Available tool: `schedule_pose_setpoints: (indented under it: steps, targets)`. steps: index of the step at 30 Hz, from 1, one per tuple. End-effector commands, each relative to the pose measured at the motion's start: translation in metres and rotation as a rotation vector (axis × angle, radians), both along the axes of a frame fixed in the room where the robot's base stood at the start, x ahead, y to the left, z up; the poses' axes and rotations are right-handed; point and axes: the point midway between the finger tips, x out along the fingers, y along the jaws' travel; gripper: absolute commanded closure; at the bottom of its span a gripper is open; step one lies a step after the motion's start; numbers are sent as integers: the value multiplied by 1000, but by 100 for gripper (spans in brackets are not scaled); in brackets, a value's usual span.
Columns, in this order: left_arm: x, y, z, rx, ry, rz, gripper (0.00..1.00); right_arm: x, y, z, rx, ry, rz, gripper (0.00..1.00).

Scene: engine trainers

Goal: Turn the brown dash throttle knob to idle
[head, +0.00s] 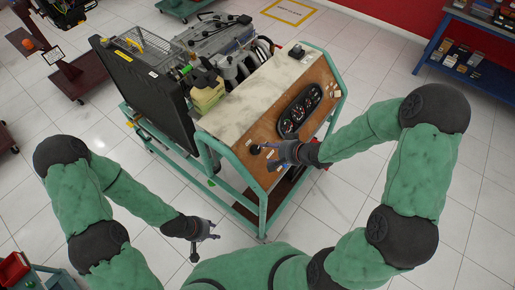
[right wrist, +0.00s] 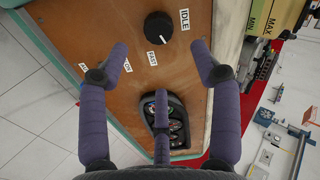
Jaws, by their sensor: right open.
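The throttle knob (right wrist: 158,26) looks black rather than brown in the right wrist view. It stands on the brown wooden panel (right wrist: 185,90). A small white mark shows at its lower edge, on the side nearer the FAST label (right wrist: 152,59); the IDLE label (right wrist: 184,20) is to its right. My right gripper (right wrist: 160,58) is open, its fingers spread on either side below the knob and apart from it. In the head view the knob (head: 255,149) is just left of my right gripper (head: 275,157). My left gripper (head: 206,236) hangs over the floor; its finger opening is unclear.
The gauge cluster (head: 300,111) is on the panel, right of the knob. The green trainer frame (head: 224,158) edges the panel. A black radiator (head: 145,98) and the engine (head: 220,45) are behind. Floor is free around my left gripper.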

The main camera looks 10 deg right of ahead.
Motion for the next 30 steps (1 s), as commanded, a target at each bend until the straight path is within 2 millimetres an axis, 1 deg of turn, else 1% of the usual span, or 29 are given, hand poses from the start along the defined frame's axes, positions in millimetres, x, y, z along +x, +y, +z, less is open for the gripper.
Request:
schedule_pose_setpoints:
  steps: [1, 3, 9, 12, 18, 26, 29, 30]
  targets:
    - [0, 0, -6, 0, 0, 0, 60, 6, 5, -10, 2, 1, 2, 36]
    - [0, 0, -9, 0, 0, 0, 60, 14, 12, -18, 1, 1, 3, 36]
    - [1, 0, -17, 0, -1, 0, 60, 33, 26, -39, 0, 2, 3, 36]
    - [1, 0, -18, 0, -1, 0, 60, 40, 30, -45, 1, 1, 1, 36]
    - [0, 0, -20, 0, -1, 0, 60, 47, 35, -51, 0, 2, 0, 36]
    - [1, 0, -20, 0, -1, 0, 60, 47, 35, -51, 1, 0, -1, 36]
    - [1, 0, -20, 0, -1, 0, 60, 47, 35, -51, 1, 0, -1, 62]
    - [1, 0, -20, 0, -1, 0, 60, 47, 35, -51, 1, 0, -1, 73]
